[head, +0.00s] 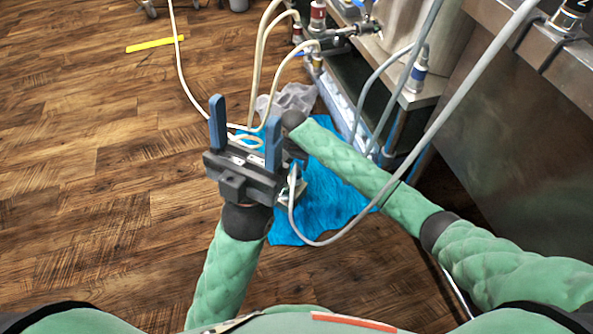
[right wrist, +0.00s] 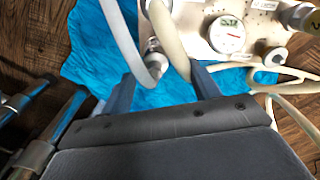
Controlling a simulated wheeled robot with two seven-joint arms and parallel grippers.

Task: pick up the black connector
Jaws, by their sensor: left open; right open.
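A black cylindrical fitting marked "2" (head: 571,16) stands on the steel bench at the top right of the head view; I cannot tell whether it is the black connector. The right wrist view shows a dark fitting (right wrist: 302,17) at the upper right edge and a grey metal fitting (right wrist: 154,57) beside a grey hose. My right gripper (right wrist: 163,84) is open, with hoses and the grey fitting seen between and beyond its fingers; contact cannot be told. In the head view its fingers are mostly hidden. My left gripper (head: 246,132) is open and empty, above the floor.
A blue cloth (head: 330,198) lies on the wooden floor under a panel with a gauge (right wrist: 227,33). The bench (head: 500,120) blocks the right; the left floor is mostly clear.

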